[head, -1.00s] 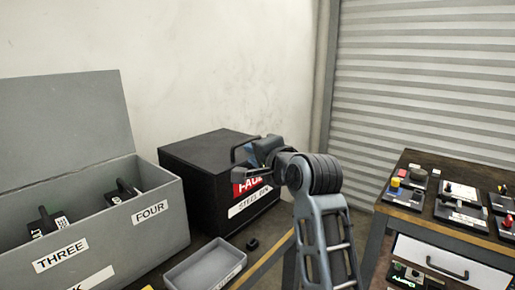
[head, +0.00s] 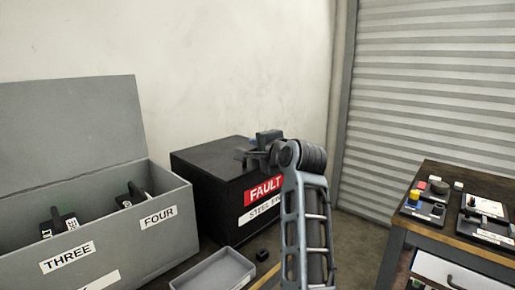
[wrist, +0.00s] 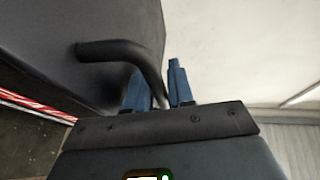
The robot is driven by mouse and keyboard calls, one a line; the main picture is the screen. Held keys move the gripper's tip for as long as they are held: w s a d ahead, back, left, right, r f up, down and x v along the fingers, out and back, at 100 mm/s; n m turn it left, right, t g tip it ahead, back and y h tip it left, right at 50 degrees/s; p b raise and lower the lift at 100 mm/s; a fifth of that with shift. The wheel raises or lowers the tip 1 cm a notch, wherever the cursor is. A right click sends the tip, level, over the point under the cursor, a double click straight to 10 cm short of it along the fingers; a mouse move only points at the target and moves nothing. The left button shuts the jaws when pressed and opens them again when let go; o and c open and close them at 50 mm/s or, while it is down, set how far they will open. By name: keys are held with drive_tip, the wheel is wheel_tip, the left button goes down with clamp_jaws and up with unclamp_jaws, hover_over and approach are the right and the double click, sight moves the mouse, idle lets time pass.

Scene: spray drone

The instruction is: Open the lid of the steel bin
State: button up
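The steel bin (head: 212,200) is a black box with a red FAULT label and a white name label in the head view. Its lid (head: 212,157) lies flat and closed. A dark curved handle (wrist: 118,49) shows close up in the wrist view. My gripper (wrist: 158,80) is at this handle, its blue fingers on either side of the handle's lower end. The gap around the bar is narrow. I cannot tell whether the fingers press on it. In the head view my gripper (head: 258,150) is above the bin's right front edge, its fingertips mostly hidden.
A grey open box (head: 150,250) with THREE and FOUR labels stands left of the bin. A shallow grey tray (head: 222,275) and a small black object (head: 262,255) lie in front. A workbench (head: 450,238) with several devices stands at right. A wall is behind.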

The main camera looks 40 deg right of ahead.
clamp_jaws()
idle(0.5)
drive_tip(key=shift+w, duration=0.1)
